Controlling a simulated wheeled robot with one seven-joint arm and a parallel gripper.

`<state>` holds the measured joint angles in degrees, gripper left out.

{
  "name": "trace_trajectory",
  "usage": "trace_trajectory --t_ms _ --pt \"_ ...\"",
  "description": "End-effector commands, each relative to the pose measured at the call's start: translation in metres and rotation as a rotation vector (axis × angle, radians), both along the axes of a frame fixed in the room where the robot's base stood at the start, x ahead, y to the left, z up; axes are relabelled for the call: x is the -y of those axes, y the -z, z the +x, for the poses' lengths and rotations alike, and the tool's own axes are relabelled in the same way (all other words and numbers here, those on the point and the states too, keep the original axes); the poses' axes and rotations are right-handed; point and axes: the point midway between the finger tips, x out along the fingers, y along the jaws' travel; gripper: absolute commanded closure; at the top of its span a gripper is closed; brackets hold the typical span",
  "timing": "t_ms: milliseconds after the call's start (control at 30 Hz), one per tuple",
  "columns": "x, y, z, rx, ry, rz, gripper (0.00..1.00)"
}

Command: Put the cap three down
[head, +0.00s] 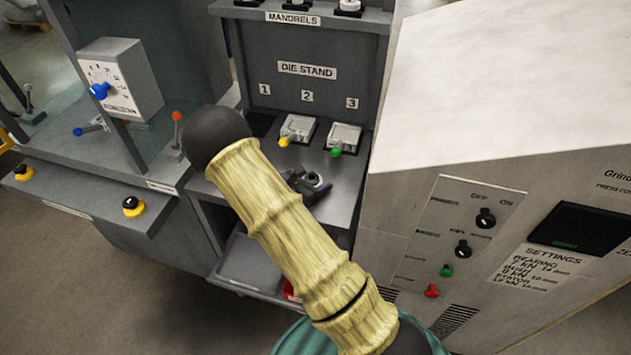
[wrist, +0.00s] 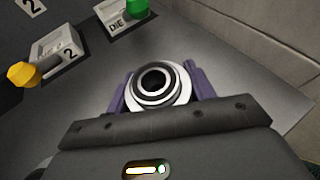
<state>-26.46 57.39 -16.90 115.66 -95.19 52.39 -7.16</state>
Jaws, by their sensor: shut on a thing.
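My gripper (wrist: 158,92) has its purple fingers on both sides of a round metal piece, the cap (wrist: 154,103), and is shut on it. The cap is a pale ring with a dark ring and a dark hole in its middle, seen end-on in the wrist view. In the head view the cap (head: 312,180) shows small at my gripper (head: 310,188), over the grey shelf in front of the die stand (head: 306,71). My arm hides part of the shelf. I cannot tell whether the cap touches the shelf, and no number can be read on it.
Die 2 with a yellow knob (head: 297,130) and die 3 with a green knob (head: 344,138) sit at the back of the shelf. The mandrel shelf (head: 293,17) is above. A grinder cabinet (head: 470,190) walls off the right. A grey tray (head: 250,265) is below.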

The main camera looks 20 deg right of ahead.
Motion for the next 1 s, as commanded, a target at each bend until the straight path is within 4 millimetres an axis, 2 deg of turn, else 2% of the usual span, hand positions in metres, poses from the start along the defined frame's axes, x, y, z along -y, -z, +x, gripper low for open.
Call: trace_trajectory --t_ms 367,400,500,900,1000 --pt "0.0 0.005 0.0 0.002 0.0 0.0 0.78" --pt "0.0 0.005 0.0 0.001 0.0 0.0 0.44" --pt "0.0 0.004 0.0 0.001 0.0 0.0 0.25" --pt "0.0 -0.001 0.0 0.001 -0.001 0.001 0.25" --pt "-0.01 -0.002 -0.004 0.002 -0.002 0.001 0.25"
